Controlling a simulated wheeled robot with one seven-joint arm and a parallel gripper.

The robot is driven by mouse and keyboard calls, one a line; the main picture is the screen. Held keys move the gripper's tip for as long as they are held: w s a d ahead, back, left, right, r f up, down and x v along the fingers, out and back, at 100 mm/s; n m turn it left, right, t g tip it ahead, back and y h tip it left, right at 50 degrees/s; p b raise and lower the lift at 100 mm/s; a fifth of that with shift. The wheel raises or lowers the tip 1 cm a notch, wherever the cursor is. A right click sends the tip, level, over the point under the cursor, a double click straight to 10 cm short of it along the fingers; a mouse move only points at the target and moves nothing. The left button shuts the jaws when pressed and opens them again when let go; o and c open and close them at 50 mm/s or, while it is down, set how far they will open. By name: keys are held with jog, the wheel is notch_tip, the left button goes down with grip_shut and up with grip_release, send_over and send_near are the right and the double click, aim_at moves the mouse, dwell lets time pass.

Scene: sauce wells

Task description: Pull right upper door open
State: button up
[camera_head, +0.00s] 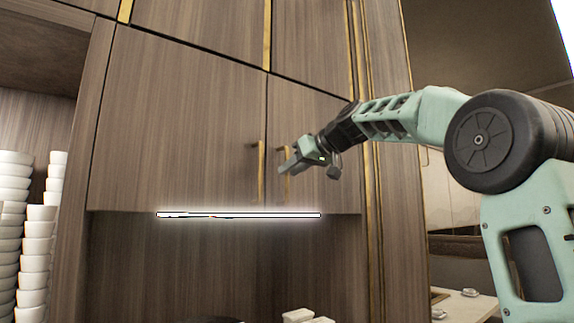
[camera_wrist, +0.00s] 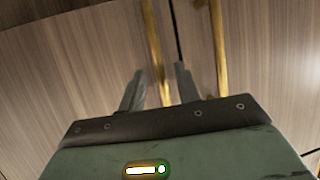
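The right upper door (camera_head: 310,130) is a wood-grain panel, closed and flush with the wider left door (camera_head: 180,120). Its upright brass handle (camera_head: 284,178) is near its lower left edge, beside the left door's brass handle (camera_head: 258,172). My gripper (camera_head: 287,168) is at the right door's handle and partly covers it. In the wrist view, my gripper (camera_wrist: 160,82) has its fingers apart, with a brass bar (camera_wrist: 154,50) showing between them. A second brass bar (camera_wrist: 218,50) stands to the right, across the dark door seam. Contact with the bar cannot be made out.
A lit strip (camera_head: 240,215) runs under the doors. Stacks of white bowls (camera_head: 38,250) stand on the left. Brass trim and a tall panel (camera_head: 385,200) border the right door. The space in front of the left door is clear.

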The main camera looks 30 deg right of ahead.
jog(key=shift+p+x, duration=0.35)
jog(key=shift+x, duration=0.95)
grip_shut()
